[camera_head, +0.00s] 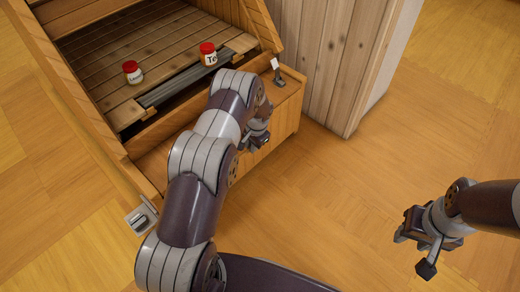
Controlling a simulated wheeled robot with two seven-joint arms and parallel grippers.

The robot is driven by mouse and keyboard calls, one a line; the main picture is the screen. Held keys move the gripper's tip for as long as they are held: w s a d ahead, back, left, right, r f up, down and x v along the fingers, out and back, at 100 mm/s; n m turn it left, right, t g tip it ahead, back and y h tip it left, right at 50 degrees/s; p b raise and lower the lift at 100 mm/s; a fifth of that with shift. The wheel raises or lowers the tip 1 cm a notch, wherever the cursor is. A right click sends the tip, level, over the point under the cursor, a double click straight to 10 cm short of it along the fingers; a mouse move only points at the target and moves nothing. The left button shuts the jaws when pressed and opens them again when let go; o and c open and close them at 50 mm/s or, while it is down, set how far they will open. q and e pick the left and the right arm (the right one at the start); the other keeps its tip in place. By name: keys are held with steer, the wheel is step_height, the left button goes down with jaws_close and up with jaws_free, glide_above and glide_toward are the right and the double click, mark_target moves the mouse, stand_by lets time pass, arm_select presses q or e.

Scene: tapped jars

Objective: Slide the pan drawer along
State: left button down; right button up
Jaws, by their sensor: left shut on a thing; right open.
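The pan drawer (287,118) is the wooden box-like part at the front of the wooden unit, with its front face toward me. My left arm crosses in front of it and hides much of its middle. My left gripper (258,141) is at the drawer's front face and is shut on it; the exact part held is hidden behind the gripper. My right gripper (415,252) is open and empty, over the floor at the lower right, well apart from the drawer.
Two red-lidded jars, one on the left (132,73) and one on the right (208,54), stand on the slatted boards inside the unit. Small metal fittings sit at the left (142,216) and right (278,75) front corners. A plank wall (325,60) stands right. Floor at right is clear.

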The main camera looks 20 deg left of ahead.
arm_select(q)
steer(key=shift+w+a, duration=0.1)
steer(key=shift+a, duration=0.15)
steer(key=c, duration=1.1)
jaws_free()
steer(key=shift+a, duration=0.15)
step_height(320, 180, up, 13)
steer(key=d+p, duration=0.2)
steer(key=p, duration=0.4)
steer(key=shift+s+d+f+p, duration=0.2)
steer(key=shift+s+p, duration=0.1)
steer(key=shift+s, duration=0.1)
